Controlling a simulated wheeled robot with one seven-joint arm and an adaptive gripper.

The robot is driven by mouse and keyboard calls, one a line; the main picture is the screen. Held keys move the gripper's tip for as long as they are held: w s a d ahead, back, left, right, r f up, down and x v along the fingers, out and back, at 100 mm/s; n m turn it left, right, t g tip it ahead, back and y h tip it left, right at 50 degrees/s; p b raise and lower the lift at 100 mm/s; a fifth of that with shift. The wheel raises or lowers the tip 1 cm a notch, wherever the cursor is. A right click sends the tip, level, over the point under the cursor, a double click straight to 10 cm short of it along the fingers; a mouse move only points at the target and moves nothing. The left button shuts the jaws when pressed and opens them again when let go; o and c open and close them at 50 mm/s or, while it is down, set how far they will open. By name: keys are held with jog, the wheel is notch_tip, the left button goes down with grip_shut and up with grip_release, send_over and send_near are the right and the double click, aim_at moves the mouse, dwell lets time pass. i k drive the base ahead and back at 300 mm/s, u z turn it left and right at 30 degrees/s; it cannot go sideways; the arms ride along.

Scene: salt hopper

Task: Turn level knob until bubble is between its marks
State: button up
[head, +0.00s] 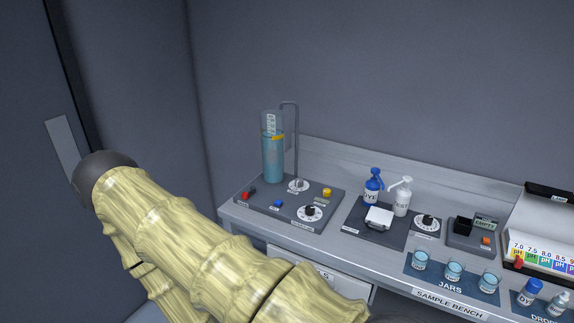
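Several dial-like knobs show on the bench. One white-ringed black knob (310,212) is at the front right of the dark station plate. A smaller white dial (298,186) is at the foot of the thin post. Another white-ringed black knob (427,222) is on a small plate further right. Their labels are too small to read, so I cannot tell which is the level knob. I cannot make out a bubble or its marks. My arm, in a pale yellow sleeve, crosses the lower left, well apart from the knobs. My gripper is not in view.
The station plate (258,207) bears a tall blue-filled cylinder (273,160) and red, blue and yellow buttons. A wall closes the back.

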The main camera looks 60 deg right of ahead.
aim_at(325, 192)
jog(key=u, duration=0.05)
jog(key=k, duration=0.95)
jog(key=z, duration=1.75)
jog(key=i, duration=0.45)
jog(key=u, duration=0.05)
